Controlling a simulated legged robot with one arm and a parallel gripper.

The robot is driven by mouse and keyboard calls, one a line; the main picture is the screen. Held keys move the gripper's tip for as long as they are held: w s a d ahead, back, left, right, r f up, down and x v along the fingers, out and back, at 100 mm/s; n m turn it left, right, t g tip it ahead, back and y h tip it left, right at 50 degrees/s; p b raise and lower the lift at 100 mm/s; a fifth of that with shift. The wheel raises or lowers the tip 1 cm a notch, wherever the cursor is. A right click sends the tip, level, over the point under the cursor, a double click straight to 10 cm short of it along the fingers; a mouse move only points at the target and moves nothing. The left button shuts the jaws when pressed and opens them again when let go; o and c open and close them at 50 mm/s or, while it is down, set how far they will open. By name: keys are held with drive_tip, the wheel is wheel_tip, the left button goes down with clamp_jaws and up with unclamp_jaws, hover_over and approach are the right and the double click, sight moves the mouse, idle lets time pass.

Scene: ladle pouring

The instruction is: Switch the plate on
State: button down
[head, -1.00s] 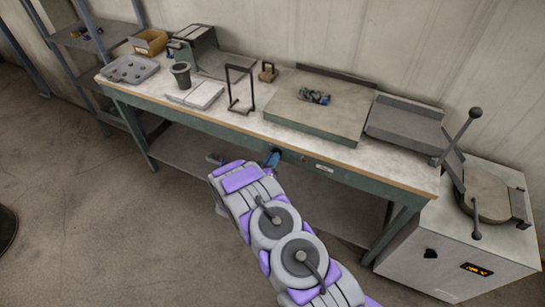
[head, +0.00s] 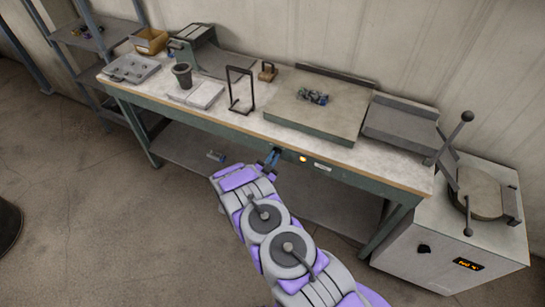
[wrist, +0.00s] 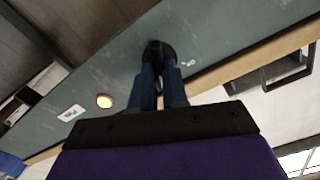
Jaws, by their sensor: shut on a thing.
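The plate (head: 330,122) is a wide flat grey slab on the right half of the workbench, with a small dark cluster of parts (head: 312,97) on it. A round black knob (wrist: 158,50) sits on the bench's green front panel. My gripper (wrist: 158,75) is shut on this knob with its two blue fingers. In the head view my gripper (head: 272,158) is at the front panel, below the bench top.
The workbench (head: 240,123) also carries a dark cup (head: 182,75), a black wire stand (head: 240,90) and a grey tray (head: 131,69). A white furnace cabinet (head: 440,250) with a lit display stands at the right. The floor at left is mostly clear.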

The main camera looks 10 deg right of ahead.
drive_tip(key=m, duration=0.2)
drive_tip(key=shift+m+p, duration=0.35)
drive_tip(key=shift+m, duration=0.75)
drive_tip(key=shift+s+f, duration=0.1)
drive_tip(key=c, duration=1.1)
unclamp_jaws()
drive_tip(key=shift+c, duration=0.2)
drive_tip(key=shift+s, duration=0.1)
drive_tip(key=p+v, duration=0.2)
drive_tip(key=v, duration=1.5)
drive_tip(key=shift+a, duration=0.15)
